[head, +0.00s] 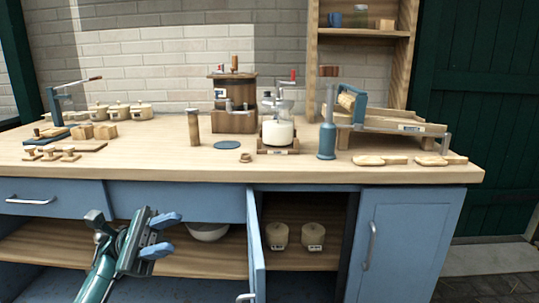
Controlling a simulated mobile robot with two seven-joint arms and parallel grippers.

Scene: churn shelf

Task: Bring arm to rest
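My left gripper (175,231) is in the lower left of the head view, in front of the blue cabinet below the worktop. Its two blue fingers point right and stand apart with a gap between them. It is empty and touches nothing that I can see. The teal arm comes up from the bottom edge. My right gripper is not in view.
The wooden worktop (330,172) holds a glass churn (278,133), a wooden mill (234,105), a blue bottle-like tool (327,140) and several pots. A cabinet door (256,245) stands open to the gripper's right. A white bowl (207,232) sits on the shelf behind.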

